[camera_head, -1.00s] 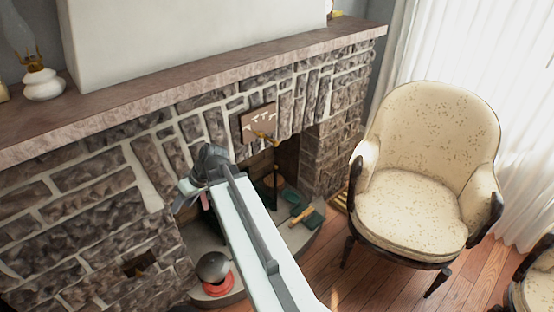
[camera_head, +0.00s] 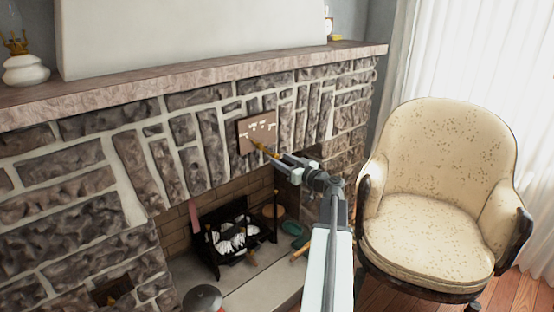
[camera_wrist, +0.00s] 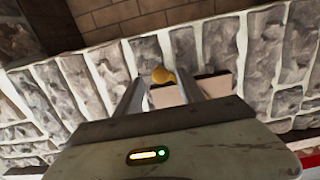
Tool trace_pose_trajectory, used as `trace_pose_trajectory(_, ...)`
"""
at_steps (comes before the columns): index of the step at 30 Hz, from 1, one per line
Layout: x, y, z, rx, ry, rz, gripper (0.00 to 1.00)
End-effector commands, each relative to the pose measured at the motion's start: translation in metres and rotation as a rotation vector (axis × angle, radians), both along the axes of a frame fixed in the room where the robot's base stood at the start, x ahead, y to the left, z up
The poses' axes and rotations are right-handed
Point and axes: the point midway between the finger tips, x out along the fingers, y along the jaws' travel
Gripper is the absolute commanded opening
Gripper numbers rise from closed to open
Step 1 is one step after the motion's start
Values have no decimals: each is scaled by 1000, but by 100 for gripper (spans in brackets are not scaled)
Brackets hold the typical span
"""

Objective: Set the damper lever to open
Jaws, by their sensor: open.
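The damper lever (camera_head: 257,145) is a small brass handle on a brown plate with white markings (camera_head: 257,127), fixed to the stone fireplace front above the firebox. My gripper (camera_head: 274,156) is at the lever, just below and to the right of the plate. In the wrist view the lever's rounded brass knob (camera_wrist: 162,75) shows between the two fingers of my open gripper (camera_wrist: 160,78), and the plate (camera_wrist: 221,86) lies behind them. I cannot tell whether a finger touches the lever. The plate's markings are too small to read.
The stone mantel shelf (camera_head: 180,87) runs above, with a white oil lamp (camera_head: 25,70) at its left end. A black grate with logs (camera_head: 235,235) stands in the firebox. A cream armchair (camera_head: 440,190) stands close on the right.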

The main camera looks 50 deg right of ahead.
Motion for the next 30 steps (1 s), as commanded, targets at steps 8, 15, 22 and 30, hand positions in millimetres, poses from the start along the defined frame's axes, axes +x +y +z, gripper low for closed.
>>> trace_pose_trajectory(8, 37, -3, 0, 1, 1, 2, 46)
trace_pose_trajectory(15, 39, -2, 0, 1, 1, 1, 46)
trace_pose_trajectory(22, 38, -4, 0, 1, 0, -2, 0)
trace_pose_trajectory(30, 37, -6, 0, 4, -1, -7, 0)
